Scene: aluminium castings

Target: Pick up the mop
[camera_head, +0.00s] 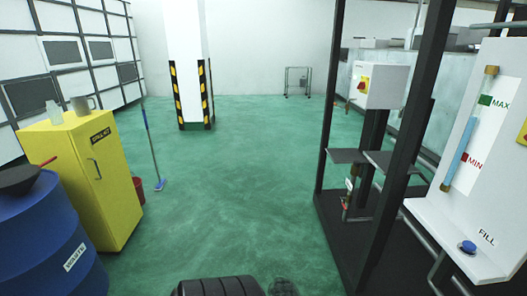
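The mop (152,147) stands nearly upright on the green floor, just beyond and to the right of the yellow cabinet. It has a thin pole with a blue upper end, and its small blue head (160,184) touches the floor. I cannot tell what its upper end leans on. A red bucket (138,190) stands just left of the mop head, partly hidden by the cabinet. Neither of my grippers is in view. A dark ribbed part, likely mine, shows at the bottom edge.
A yellow cabinet (85,175) with jugs on top and a blue drum (55,240) with a dark funnel stand at the left. A striped pillar (190,95) stands farther back. A black-framed machine (365,190) fills the right. The middle floor (240,180) is clear.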

